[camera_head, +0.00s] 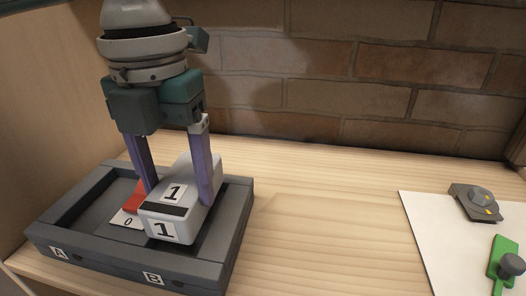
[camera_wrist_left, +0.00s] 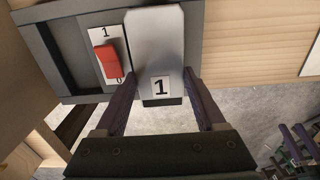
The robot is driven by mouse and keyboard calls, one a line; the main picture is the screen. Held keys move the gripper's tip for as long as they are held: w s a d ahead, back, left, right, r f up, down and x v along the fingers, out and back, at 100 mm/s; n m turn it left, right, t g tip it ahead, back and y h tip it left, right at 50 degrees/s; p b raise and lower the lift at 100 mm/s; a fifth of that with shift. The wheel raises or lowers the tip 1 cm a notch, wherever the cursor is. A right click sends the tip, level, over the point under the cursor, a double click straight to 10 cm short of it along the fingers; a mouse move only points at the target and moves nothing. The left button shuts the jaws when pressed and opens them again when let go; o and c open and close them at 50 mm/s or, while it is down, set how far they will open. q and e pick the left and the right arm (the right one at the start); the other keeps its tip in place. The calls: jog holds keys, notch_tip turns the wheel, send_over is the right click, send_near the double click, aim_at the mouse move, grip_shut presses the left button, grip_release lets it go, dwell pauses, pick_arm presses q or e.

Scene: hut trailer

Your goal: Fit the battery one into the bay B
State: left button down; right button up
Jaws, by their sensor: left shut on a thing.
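Battery one (camera_head: 183,205) is a pale grey block with a dark stripe and "1" labels. My left gripper (camera_head: 179,196) is shut on it, one finger along each side. The battery is over or partly inside bay B (camera_head: 214,245), the right-hand bay of a dark grey tray. Its underside is hidden, so I cannot tell if it touches the bay floor. The battery also shows in the left wrist view (camera_wrist_left: 155,45), end label towards the camera, between the fingers.
Bay A (camera_head: 85,205) is empty at the left. A red switch (camera_wrist_left: 108,62) on a 1/0 plate stands close left of the battery. A white sheet (camera_head: 428,225) at right holds a grey part (camera_head: 476,202) and a green part (camera_head: 503,262). The wood between is clear; a brick wall stands behind.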

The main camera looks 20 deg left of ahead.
aim_at(178, 188)
pick_arm(q)
jog(key=shift+f, duration=1.6)
jog(key=shift+c, duration=1.3)
grip_release()
jog(key=shift+f, duration=0.15)
jog(key=shift+o, duration=1.3)
notch_tip(178, 188, up, 12)
jog(key=shift+r+p, duration=0.2)
jog(key=shift+p, duration=0.6)
jog(key=shift+d, duration=0.1)
